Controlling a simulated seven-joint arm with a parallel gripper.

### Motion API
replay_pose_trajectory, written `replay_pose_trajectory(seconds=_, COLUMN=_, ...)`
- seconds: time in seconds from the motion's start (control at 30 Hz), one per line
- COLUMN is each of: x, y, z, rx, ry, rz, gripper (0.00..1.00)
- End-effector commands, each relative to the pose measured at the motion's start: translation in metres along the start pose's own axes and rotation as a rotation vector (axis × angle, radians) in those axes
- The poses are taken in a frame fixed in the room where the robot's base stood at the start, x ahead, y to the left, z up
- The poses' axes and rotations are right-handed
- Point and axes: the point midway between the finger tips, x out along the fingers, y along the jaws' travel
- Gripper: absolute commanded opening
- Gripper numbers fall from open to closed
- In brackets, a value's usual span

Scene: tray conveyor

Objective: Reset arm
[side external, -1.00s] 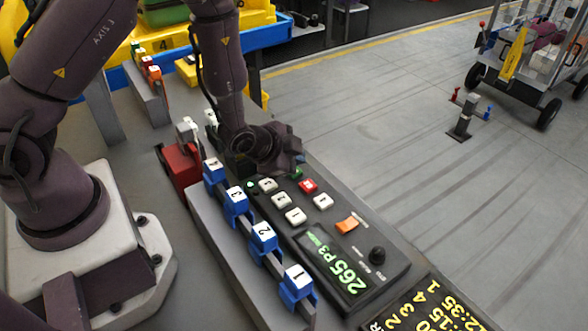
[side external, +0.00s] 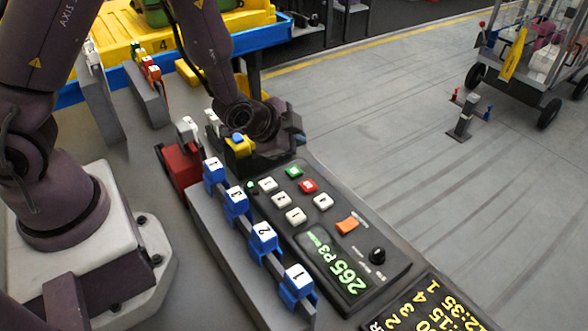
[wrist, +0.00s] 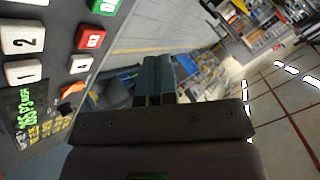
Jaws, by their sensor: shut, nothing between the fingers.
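My gripper shows in the wrist view (wrist: 159,65) with its two dark teal fingers pressed together and nothing between them. In the side view my dark gripper (side external: 283,140) is above the far end of the control panel (side external: 385,255), close to a green button (side external: 293,172). I cannot tell its exact height there, and its fingertips are hard to make out. The panel has white buttons, a red button (side external: 307,187), an orange switch (side external: 347,222) and a green-lit display (side external: 336,262). The green button (wrist: 104,6) and red button (wrist: 91,38) also show in the wrist view.
A grey rail (side external: 215,230) carries several numbered blue blocks beside the panel. A red block (side external: 182,165) and a yellow block with a blue top (side external: 239,147) stand near its far end. A yellow tray (side external: 115,35) is at the back left. Open floor lies right, with a wheeled cart (side external: 512,75).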

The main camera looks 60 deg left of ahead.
Motion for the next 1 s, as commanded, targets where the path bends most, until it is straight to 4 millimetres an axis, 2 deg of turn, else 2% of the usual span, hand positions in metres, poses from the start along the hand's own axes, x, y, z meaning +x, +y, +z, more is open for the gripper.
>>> replay_pose_trajectory(seconds=0.37, x=0.0, y=0.001, z=0.001, rx=-0.018, ry=-0.007, rz=0.006, gripper=0.0)
replay_pose_trajectory(seconds=0.57, x=-0.007, y=0.027, z=0.029, rx=-0.131, ry=-0.181, rz=0.14, gripper=0.0)
replay_pose_trajectory(seconds=0.67, x=-0.026, y=0.035, z=0.032, rx=-0.216, ry=-0.275, rz=0.216, gripper=0.0)
replay_pose_trajectory(seconds=0.77, x=-0.055, y=0.033, z=0.027, rx=-0.313, ry=-0.356, rz=0.276, gripper=0.0)
replay_pose_trajectory(seconds=1.0, x=-0.145, y=0.014, z=0.011, rx=-0.504, ry=-0.483, rz=0.348, gripper=0.0)
